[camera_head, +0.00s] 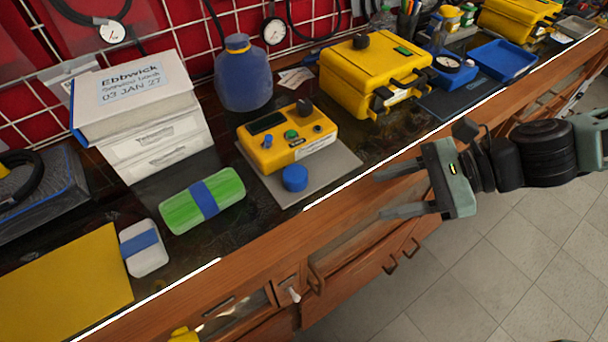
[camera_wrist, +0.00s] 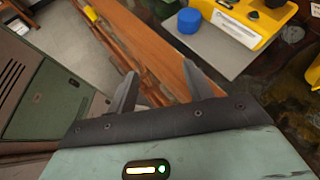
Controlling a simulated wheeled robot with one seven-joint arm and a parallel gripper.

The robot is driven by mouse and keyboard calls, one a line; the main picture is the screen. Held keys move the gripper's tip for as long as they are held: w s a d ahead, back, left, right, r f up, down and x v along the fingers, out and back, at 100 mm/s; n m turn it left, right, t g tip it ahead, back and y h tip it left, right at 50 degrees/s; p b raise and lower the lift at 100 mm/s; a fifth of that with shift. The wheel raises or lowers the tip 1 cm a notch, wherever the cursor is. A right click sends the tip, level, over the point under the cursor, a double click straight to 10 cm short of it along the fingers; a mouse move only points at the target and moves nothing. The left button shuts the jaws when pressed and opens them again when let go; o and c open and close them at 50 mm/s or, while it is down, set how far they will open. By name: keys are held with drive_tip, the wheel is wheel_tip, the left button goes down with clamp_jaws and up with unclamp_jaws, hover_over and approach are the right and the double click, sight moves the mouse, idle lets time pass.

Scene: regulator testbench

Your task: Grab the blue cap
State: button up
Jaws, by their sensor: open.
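The blue cap (camera_head: 295,178) is a short round cylinder. It stands on a grey plate (camera_head: 335,165) in front of a yellow regulator box (camera_head: 287,138) with a dark display and knobs. In the wrist view the blue cap (camera_wrist: 189,21) shows near the top, beyond the fingers, beside the yellow box (camera_wrist: 245,20). My gripper (camera_head: 382,194) is open and empty, with its fingers pointing left at the bench's front edge, to the right of the cap and apart from it. In the wrist view my gripper's fingers (camera_wrist: 160,85) are spread with nothing between them.
A green block with a blue band (camera_head: 202,201) and a white block with a blue band (camera_head: 143,248) lie left of the cap. A blue bottle (camera_head: 243,75) and a yellow case (camera_head: 373,75) stand behind. The wooden bench edge (camera_head: 260,258) runs diagonally; drawers with handles sit below it.

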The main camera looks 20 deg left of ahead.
drive_tip(key=w+r+m+t+y, duration=0.1)
drive_tip(key=w+r+m+y, duration=0.1)
drive_tip(key=w+m, duration=0.1)
approach(303, 174)
drive_tip(key=x, duration=0.4)
drive_tip(key=shift+s+f, duration=0.35)
drive_tip(key=shift+w+p+x, duration=0.15)
drive_tip(key=shift+p+x, duration=0.25)
drive_tip(key=shift+x, duration=1.05)
drive_tip(key=shift+w+p+x, duration=0.15)
drive_tip(key=shift+p+x, duration=0.2)
drive_tip(key=shift+x, duration=1.1)
drive_tip(key=c, duration=0.7)
